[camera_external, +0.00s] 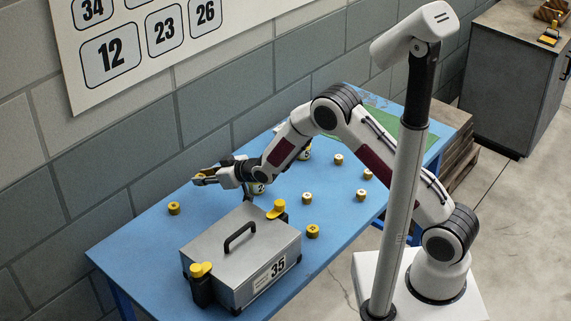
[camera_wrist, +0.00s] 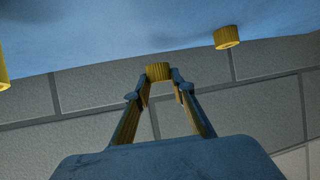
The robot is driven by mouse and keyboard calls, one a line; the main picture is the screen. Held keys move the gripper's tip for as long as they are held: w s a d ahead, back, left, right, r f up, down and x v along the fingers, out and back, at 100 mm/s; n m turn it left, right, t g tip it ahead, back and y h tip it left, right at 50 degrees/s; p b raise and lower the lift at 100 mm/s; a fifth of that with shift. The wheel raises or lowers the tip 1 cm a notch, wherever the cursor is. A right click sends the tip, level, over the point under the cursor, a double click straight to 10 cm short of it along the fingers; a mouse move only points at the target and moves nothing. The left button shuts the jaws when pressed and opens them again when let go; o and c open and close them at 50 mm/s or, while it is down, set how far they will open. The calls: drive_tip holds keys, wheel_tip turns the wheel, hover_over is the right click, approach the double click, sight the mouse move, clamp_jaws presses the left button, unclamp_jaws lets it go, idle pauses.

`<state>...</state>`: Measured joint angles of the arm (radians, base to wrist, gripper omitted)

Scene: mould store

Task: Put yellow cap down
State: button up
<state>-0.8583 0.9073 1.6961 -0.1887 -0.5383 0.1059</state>
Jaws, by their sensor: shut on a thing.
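My gripper (camera_external: 206,177) is over the far left part of the blue table (camera_external: 140,238). In the wrist view my gripper (camera_wrist: 159,90) is shut on a yellow cap (camera_wrist: 158,72), held between its fingertips. The held cap is small and hard to make out in the external view. Another yellow cap (camera_external: 174,208) stands on the table below and left of my gripper; a yellow cap also shows at the upper right of the wrist view (camera_wrist: 227,37).
A grey metal case (camera_external: 240,257) marked 35, with a black handle and yellow-topped latches, stands at the table's front. Several small yellow caps (camera_external: 313,231) are spread to its right. A block wall (camera_external: 150,140) runs along the back. The left table end is clear.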

drive_tip(key=shift+f, duration=1.85)
drive_tip(key=shift+f, duration=0.1)
drive_tip(key=o, duration=0.8)
drive_tip(key=shift+s+d, duration=0.1)
drive_tip(key=shift+s+d+r, duration=0.2)
drive_tip(key=shift+d+r, duration=0.15)
drive_tip(key=shift+r, duration=0.1)
drive_tip(key=shift+v, duration=3.15)
drive_tip(key=shift+f, duration=0.1)
